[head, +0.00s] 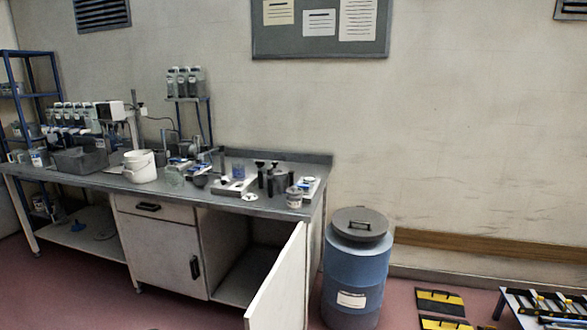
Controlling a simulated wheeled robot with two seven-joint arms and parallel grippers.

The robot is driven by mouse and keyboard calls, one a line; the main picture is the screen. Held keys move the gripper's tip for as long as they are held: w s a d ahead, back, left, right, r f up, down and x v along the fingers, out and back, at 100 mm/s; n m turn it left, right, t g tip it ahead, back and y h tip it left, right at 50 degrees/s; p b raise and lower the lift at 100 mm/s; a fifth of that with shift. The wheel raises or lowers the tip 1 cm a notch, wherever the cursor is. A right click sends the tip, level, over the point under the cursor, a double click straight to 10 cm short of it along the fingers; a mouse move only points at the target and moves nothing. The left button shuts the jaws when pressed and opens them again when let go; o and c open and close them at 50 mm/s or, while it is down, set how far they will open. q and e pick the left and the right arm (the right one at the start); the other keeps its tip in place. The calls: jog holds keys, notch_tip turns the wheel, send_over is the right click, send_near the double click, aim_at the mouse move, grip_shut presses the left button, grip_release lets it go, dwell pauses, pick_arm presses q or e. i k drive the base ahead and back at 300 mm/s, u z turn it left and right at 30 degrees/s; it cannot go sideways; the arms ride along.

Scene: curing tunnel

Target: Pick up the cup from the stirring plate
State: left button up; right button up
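A workbench (95,182) stands against the wall on the left side of the head view, well away from me. On its right half is a low whitish plate device (226,189), which looks like the stirring plate. A small blue cup-like vessel (238,173) appears to stand upright on it; its details are too small to make out. Neither of my grippers is in view.
A white bucket (140,168), a glass beaker (174,176) and a jar (294,198) stand on the bench. An open cabinet door (281,284) juts forward. A blue drum (355,275) stands right of the bench. A tool table (550,312) is at lower right.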

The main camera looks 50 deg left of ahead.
aim_at(237, 166)
jog(key=z, duration=0.1)
jog(key=i, duration=1.15)
jog(key=u, duration=0.65)
jog(key=i, duration=0.75)
jog(key=u, duration=0.95)
